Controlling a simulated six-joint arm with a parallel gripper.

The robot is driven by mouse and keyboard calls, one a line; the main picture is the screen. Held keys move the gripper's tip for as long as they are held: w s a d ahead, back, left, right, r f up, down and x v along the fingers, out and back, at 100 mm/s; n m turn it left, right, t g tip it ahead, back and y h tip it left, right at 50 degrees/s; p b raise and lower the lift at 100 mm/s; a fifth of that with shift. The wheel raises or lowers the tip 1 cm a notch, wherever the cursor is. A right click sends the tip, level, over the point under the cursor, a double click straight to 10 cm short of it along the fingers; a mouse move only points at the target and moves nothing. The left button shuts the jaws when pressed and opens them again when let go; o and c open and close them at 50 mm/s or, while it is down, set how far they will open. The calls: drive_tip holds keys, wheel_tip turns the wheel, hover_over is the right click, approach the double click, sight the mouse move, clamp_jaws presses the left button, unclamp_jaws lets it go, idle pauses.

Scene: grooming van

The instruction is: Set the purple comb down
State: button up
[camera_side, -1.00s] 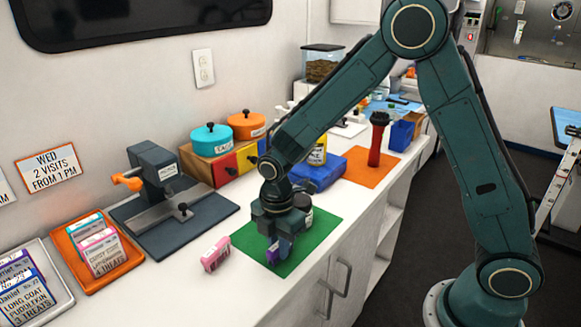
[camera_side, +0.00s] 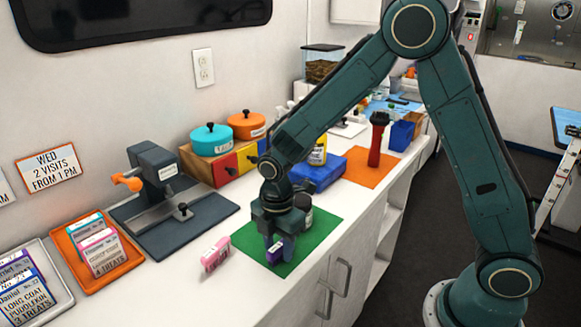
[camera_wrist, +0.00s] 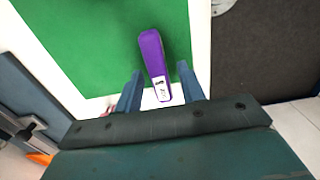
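The purple comb (camera_side: 287,246) is at the front part of the green mat (camera_side: 318,232), directly under my gripper (camera_side: 275,245). In the wrist view the comb (camera_wrist: 152,52) shows its long purple back and a small white label at its near end. My gripper (camera_wrist: 160,90) has its fingers on either side of that end, with a gap visible on both sides, so it is open around the comb. The comb appears to rest on the mat; its underside is hidden.
A pink labelled item (camera_side: 215,254) lies left of the mat on the white counter. A blue case (camera_side: 318,174) and an orange mat (camera_side: 368,168) are farther back. The counter's front edge is close to the green mat.

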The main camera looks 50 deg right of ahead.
sight(281, 245)
wheel_tip(281, 245, up, 12)
idle(0.6)
idle(0.5)
drive_tip(key=s+d+r+m+t, duration=0.2)
drive_tip(key=s+r+m, duration=0.1)
drive_tip(key=s+m, duration=0.3)
drive_tip(key=s+d+r+m+t, duration=0.1)
drive_tip(key=s+d+r+m, duration=0.2)
drive_tip(key=s+m, duration=0.3)
drive_tip(key=s+d+r+m+t, duration=0.2)
drive_tip(key=s+m, duration=0.4)
drive_tip(key=s, duration=0.3)
drive_tip(key=shift+d+r+t, duration=0.3)
drive_tip(key=shift+d+r, duration=0.15)
drive_tip(key=shift+r, duration=0.4)
